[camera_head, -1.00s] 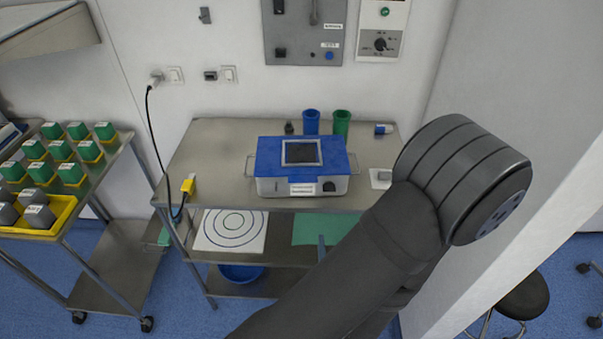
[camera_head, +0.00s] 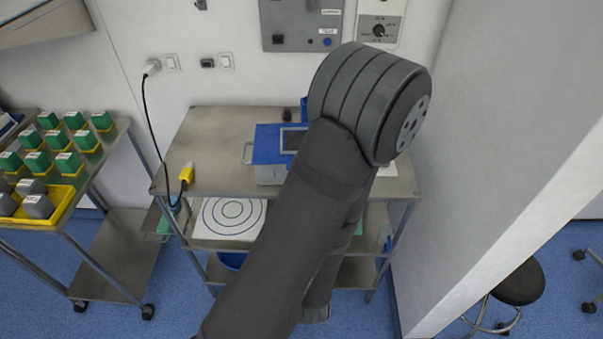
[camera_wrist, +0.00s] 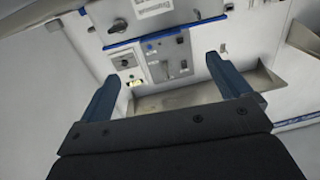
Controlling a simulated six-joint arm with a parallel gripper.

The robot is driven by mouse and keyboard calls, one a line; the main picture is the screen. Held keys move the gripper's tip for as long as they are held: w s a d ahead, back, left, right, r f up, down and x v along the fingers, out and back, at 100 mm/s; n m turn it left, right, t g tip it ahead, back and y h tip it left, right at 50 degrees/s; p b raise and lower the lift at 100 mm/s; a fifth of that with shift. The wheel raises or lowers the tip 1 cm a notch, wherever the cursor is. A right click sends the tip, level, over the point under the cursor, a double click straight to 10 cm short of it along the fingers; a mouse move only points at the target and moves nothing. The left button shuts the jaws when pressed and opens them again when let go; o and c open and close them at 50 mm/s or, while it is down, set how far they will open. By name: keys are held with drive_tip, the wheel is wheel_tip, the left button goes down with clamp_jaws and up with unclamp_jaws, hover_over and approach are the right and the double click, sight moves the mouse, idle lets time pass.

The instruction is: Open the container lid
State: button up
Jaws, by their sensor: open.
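The container (camera_head: 269,175) stands on the upper shelf of the metal cart. It has a grey body, a blue lid (camera_head: 268,146) with a dark panel on top, and a side handle at left. The lid looks closed. My arm covers the container's right part in the head view. My gripper (camera_wrist: 162,70) shows in the wrist view with two blue fingers spread wide and nothing between them. It is hidden behind my arm in the head view. I cannot make out the container in the wrist view.
The cart top (camera_head: 222,125) is clear left of the container. A trolley with green blocks (camera_head: 68,163) stands at left. A wall panel (camera_wrist: 165,58) faces the gripper. A stool (camera_head: 520,283) stands at right.

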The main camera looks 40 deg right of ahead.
drive_tip(key=x, duration=1.2)
drive_tip(key=shift+w, duration=0.2)
drive_tip(key=shift+d, duration=0.1)
drive_tip(key=shift+c, duration=0.2)
